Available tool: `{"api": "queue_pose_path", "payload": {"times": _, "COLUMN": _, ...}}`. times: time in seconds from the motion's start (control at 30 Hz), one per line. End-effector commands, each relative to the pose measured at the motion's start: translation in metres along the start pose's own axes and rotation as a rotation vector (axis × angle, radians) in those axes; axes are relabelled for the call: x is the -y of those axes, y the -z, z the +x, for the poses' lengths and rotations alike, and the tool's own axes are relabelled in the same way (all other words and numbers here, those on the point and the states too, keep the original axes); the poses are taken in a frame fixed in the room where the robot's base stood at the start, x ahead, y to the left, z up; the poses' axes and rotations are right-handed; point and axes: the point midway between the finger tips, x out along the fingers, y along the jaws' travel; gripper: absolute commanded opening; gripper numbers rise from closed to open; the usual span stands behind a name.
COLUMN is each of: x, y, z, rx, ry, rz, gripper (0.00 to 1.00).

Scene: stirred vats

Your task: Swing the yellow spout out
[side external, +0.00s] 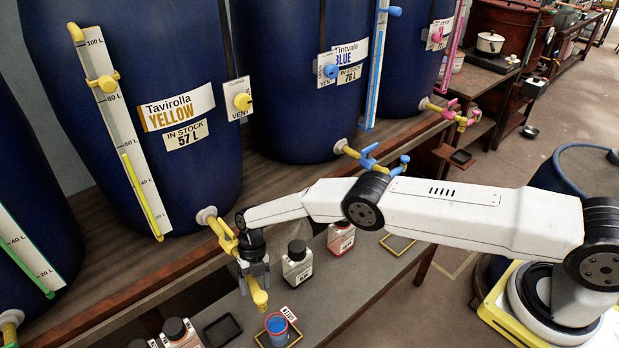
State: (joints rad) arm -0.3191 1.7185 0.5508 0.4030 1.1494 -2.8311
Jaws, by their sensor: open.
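The yellow spout (257,291) belongs to the tap of the Tavirolla Yellow vat (95,55). The yellow tap body (222,235) comes out of the vat's foot, and the spout's end shows below my gripper, pointing down toward the bench front. My gripper (256,274) is over the spout, with its dark fingers pointing down around or beside it. It is open. The gripper hides the middle of the spout, so I cannot tell whether the fingers touch it.
A blue cup (277,328) stands on a yellow-edged mat, just right of and below the spout's end. A small bottle (297,266) stands close to the right of my gripper. More bottles (179,333) and a black tray (222,331) are at the lower left.

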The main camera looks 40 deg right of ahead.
Motion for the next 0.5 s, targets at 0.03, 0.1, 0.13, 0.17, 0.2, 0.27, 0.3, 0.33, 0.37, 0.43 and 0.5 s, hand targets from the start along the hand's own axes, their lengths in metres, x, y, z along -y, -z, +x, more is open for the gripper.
{"api": "queue_pose_path", "payload": {"times": 0.03, "x": 0.0, "y": 0.0, "z": 0.0, "rx": 0.0, "ry": 0.0, "rz": 0.0, "gripper": 0.74}}
{"api": "queue_pose_path", "payload": {"times": 0.1, "x": 0.0, "y": 0.0, "z": -0.001, "rx": 0.001, "ry": 0.0, "rz": 0.0, "gripper": 0.74}}
{"api": "queue_pose_path", "payload": {"times": 0.13, "x": 0.0, "y": 0.0, "z": -0.002, "rx": 0.001, "ry": -0.001, "rz": 0.0, "gripper": 0.74}}
{"api": "queue_pose_path", "payload": {"times": 0.17, "x": 0.0, "y": 0.0, "z": -0.003, "rx": 0.001, "ry": -0.001, "rz": 0.0, "gripper": 0.74}}
{"api": "queue_pose_path", "payload": {"times": 0.2, "x": 0.0, "y": -0.001, "z": -0.004, "rx": 0.001, "ry": -0.001, "rz": 0.0, "gripper": 0.74}}
{"api": "queue_pose_path", "payload": {"times": 0.27, "x": 0.0, "y": -0.001, "z": -0.008, "rx": 0.002, "ry": -0.001, "rz": 0.0, "gripper": 0.74}}
{"api": "queue_pose_path", "payload": {"times": 0.3, "x": 0.0, "y": -0.001, "z": -0.01, "rx": 0.002, "ry": -0.001, "rz": 0.0, "gripper": 0.74}}
{"api": "queue_pose_path", "payload": {"times": 0.33, "x": 0.0, "y": -0.001, "z": -0.013, "rx": 0.002, "ry": -0.001, "rz": 0.0, "gripper": 0.74}}
{"api": "queue_pose_path", "payload": {"times": 0.37, "x": 0.0, "y": -0.001, "z": -0.015, "rx": 0.002, "ry": -0.001, "rz": 0.0, "gripper": 0.74}}
{"api": "queue_pose_path", "payload": {"times": 0.43, "x": 0.0, "y": -0.001, "z": -0.022, "rx": 0.002, "ry": -0.001, "rz": 0.0, "gripper": 0.74}}
{"api": "queue_pose_path", "payload": {"times": 0.5, "x": 0.0, "y": -0.001, "z": -0.03, "rx": 0.002, "ry": -0.002, "rz": 0.0, "gripper": 0.74}}
